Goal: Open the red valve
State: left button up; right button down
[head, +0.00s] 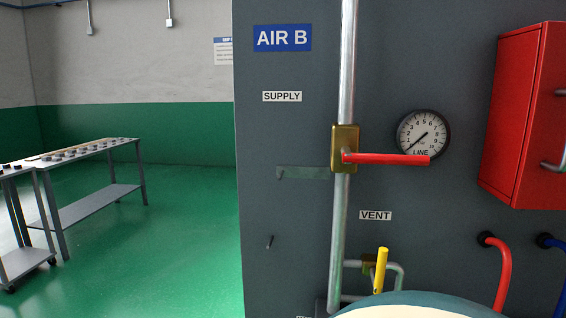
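The red valve handle (390,159) is a flat lever pointing right, about horizontal and crosswise to the vertical silver pipe (347,70). Its left end is on a brass valve body (345,135) on that pipe. The lever's right end overlaps the lower part of the round LINE gauge (424,127), whose needle points to the lower left. A SUPPLY label (282,96) is to the upper left of the valve. Neither of my grippers is in view, and nothing touches the lever.
Below, a yellow lever (381,268) stands nearly upright on a branch pipe near the VENT label (375,215). A dull bracket (300,172) is left of the valve. A red cabinet (525,110) and red hose (502,270) are at right. Green floor (170,230) is open at left.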

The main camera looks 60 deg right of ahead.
aim_at(348, 157)
jog(key=z, duration=2.45)
jog(key=l+z, duration=0.35)
jog(key=k, duration=0.05)
